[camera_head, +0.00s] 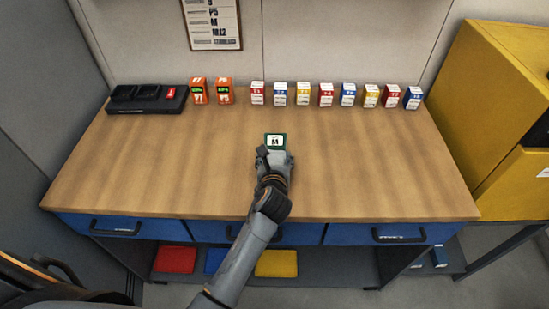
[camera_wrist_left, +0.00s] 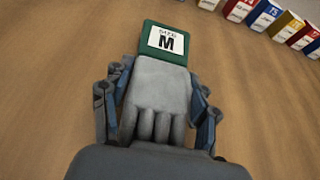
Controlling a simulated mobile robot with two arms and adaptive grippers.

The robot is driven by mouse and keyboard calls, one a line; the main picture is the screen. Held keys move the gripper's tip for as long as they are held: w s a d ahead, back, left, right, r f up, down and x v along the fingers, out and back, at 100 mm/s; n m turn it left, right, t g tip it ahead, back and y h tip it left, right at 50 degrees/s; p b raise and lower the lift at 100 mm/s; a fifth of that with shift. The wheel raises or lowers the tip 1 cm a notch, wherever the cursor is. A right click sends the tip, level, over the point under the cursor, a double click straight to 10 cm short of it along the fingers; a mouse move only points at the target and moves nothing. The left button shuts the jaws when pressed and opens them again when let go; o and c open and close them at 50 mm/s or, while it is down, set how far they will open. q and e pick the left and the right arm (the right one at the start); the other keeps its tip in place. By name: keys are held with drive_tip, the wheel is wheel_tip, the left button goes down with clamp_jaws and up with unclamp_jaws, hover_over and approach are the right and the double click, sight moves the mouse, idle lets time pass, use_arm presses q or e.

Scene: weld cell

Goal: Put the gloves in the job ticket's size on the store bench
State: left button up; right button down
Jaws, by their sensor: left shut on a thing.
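A pair of grey gloves (camera_wrist_left: 158,97) with a green card marked "SIZE M" (camera_wrist_left: 164,42) is over the wooden store bench (camera_head: 150,165), near its middle. The green card also shows in the head view (camera_head: 275,141). My left gripper (camera_head: 272,165) is shut on the gloves, with its fingers on both sides of them in the left wrist view. I cannot tell whether the gloves touch the bench top. The job ticket (camera_head: 213,22) hangs on the wall behind the bench; it shows an "M" line among others. My right gripper is not in view.
A row of small red, blue and yellow boxes (camera_head: 325,95) stands along the back of the bench. Two orange devices (camera_head: 211,91) and a black charger (camera_head: 146,99) stand at back left. A yellow cabinet (camera_head: 490,100) is at right. The bench top around the gloves is clear.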

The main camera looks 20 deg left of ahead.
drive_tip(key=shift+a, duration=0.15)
use_arm(q)
drive_tip(key=shift+f, duration=0.1)
drive_tip(key=o, duration=1.2)
drive_tip(key=shift+o, duration=0.8)
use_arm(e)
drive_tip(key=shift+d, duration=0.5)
